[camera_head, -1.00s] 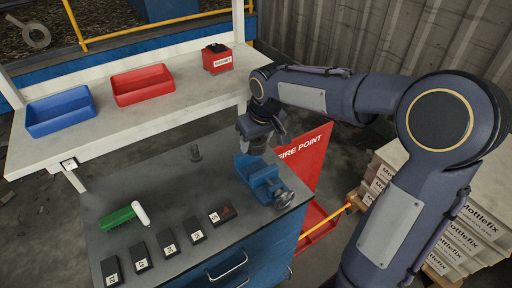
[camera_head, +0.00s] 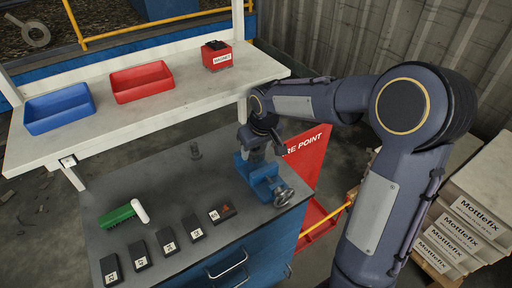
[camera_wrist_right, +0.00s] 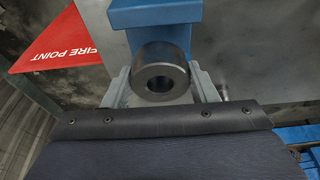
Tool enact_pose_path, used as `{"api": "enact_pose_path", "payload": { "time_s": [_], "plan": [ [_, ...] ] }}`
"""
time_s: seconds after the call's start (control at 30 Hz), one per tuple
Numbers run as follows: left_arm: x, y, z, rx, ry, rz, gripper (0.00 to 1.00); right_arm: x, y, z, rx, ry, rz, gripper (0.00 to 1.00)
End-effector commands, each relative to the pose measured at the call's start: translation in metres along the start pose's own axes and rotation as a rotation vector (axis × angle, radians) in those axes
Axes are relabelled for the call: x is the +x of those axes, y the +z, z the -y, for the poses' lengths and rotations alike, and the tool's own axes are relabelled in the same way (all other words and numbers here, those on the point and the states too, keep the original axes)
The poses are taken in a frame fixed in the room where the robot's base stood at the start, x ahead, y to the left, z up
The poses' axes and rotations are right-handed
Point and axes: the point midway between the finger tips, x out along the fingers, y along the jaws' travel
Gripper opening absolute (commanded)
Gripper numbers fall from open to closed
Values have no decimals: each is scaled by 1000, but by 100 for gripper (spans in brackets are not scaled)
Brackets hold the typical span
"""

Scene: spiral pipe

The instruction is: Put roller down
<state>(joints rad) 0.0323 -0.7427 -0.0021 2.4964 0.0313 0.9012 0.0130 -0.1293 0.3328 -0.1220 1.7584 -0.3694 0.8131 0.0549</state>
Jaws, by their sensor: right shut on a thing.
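My right gripper (camera_head: 259,148) points down just above the blue vise (camera_head: 262,180) at the right side of the workbench. In the right wrist view it is shut on a grey metal roller (camera_wrist_right: 172,56), a short cylinder with a round hole in its end, held between the two fingers. The blue vise (camera_wrist_right: 153,15) shows right behind the roller there; I cannot tell whether they touch. In the head view the roller is mostly hidden by the gripper. My left gripper is out of view.
A blue bin (camera_head: 60,110) and red bin (camera_head: 142,82) stand on the shelf. The bench's middle is clear.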

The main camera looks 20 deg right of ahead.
Motion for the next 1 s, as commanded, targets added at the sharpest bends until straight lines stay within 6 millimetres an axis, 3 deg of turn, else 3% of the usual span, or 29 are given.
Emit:
{"api": "enact_pose_path", "payload": {
  "time_s": [0.27,0.3,0.47,0.77,0.9,1.0],
  "plan": [
    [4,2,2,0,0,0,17,6,1,0,0,0,-1,24],
    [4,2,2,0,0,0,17,6,2,0,0,0,1,55],
    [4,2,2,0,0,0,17,6,2,0,0,0,1,74],
    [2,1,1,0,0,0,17,3,1,0,0,0,0,74],
    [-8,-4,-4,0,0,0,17,-13,-4,0,0,0,-1,74],
    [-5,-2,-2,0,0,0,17,-30,-3,0,0,0,-5,74]
  ]
}}
